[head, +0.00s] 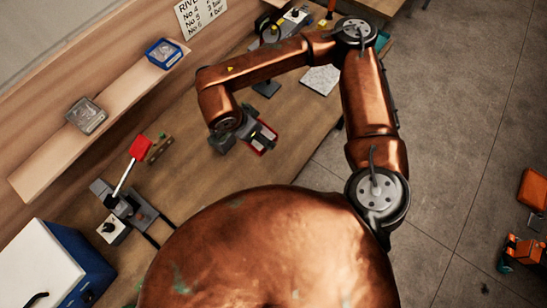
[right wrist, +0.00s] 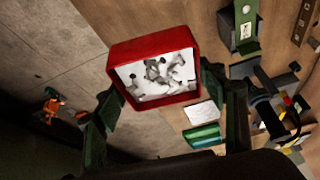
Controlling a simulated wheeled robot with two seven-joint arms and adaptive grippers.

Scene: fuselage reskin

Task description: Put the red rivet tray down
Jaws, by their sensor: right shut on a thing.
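The red rivet tray (right wrist: 182,96) is in the right wrist view, its open side facing the camera, with several silvery rivets (right wrist: 158,74) inside. The two dark green fingers of my right gripper (right wrist: 168,88) are at its left and right sides, shut on it. In the head view only a small part of the red tray (head: 270,139) shows beside my right gripper (head: 255,137), over the wooden bench (head: 290,135). I cannot tell whether the tray touches the bench. My left gripper is not in view.
A shelf (head: 125,88) along the wall holds a blue tray (head: 164,53) and a grey tray (head: 86,115). A red-handled lever tool (head: 125,205) stands on the bench at left, near a white and blue box (head: 45,265). A light speckled plate (head: 320,79) lies behind my arm.

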